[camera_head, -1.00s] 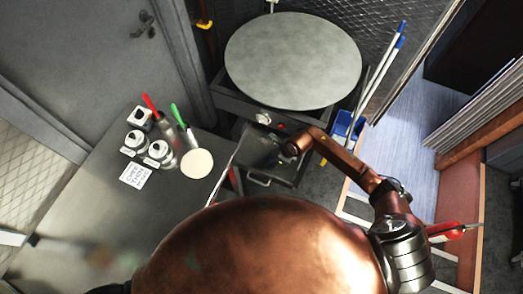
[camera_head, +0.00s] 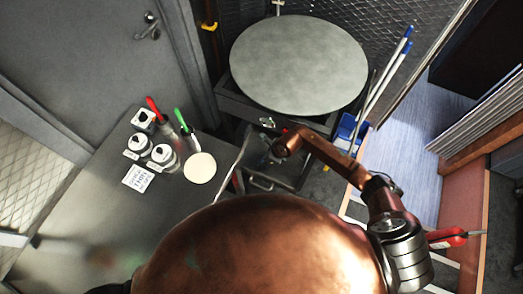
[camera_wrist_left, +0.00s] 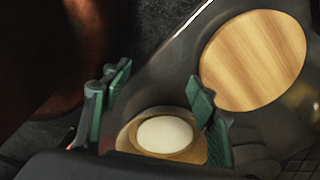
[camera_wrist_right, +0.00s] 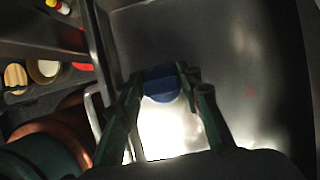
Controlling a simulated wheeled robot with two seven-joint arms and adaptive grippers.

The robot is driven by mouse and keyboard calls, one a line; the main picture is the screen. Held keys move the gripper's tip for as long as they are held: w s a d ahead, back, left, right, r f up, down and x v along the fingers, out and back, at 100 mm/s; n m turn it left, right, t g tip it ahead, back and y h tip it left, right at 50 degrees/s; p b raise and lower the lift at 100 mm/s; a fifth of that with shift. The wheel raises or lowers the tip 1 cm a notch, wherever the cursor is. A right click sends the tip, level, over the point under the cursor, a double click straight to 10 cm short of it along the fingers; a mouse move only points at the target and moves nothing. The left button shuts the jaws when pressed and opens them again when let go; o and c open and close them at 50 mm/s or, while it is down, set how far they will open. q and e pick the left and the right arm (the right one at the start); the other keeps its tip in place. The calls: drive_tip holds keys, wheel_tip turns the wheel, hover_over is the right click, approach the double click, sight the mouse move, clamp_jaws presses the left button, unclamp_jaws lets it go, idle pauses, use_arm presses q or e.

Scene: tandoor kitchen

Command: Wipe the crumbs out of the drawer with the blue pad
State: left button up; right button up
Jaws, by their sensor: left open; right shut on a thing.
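The blue pad (camera_wrist_right: 161,84) is between the fingertips of my right gripper (camera_wrist_right: 160,90), which is shut on it. In the right wrist view it is over the bare metal inside of the drawer (camera_wrist_right: 235,50). In the head view the open drawer (camera_head: 259,184) is below the round griddle, with my right wrist over it; the pad is hidden there. I cannot make out crumbs clearly; a faint reddish spot shows on the metal. My left gripper (camera_wrist_left: 158,98) is open and empty, above a round white-topped thing (camera_wrist_left: 165,133); it is not seen in the head view.
The large round griddle (camera_head: 298,62) stands behind the drawer. A counter (camera_head: 95,225) at left holds white-lidded jars (camera_head: 140,143), red- and green-handled tools and a pale disc (camera_head: 200,167). A blue bin (camera_head: 347,127) and poles stand right of the drawer. A wooden disc (camera_wrist_left: 253,60) shows in the left wrist view.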

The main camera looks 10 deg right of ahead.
use_arm(q)
wheel_tip(320, 180, up, 2)
drive_tip(key=shift+w+r+p, duration=0.1)
drive_tip(key=shift+w+p, duration=0.05)
drive_tip(key=shift+p, duration=0.8)
use_arm(e)
wheel_tip(320, 180, up, 3)
drive_tip(key=shift+d+r, duration=0.1)
drive_tip(key=shift+r, duration=0.1)
drive_tip(key=shift+r+p, duration=0.5)
drive_tip(key=shift+r, duration=0.15)
drive_tip(key=shift+r+p, duration=0.95)
drive_tip(key=shift+r, duration=0.5)
use_arm(q)
drive_tip(key=r, duration=0.3)
drive_tip(key=shift+w, duration=0.3)
use_arm(e)
drive_tip(key=shift+r, duration=0.15)
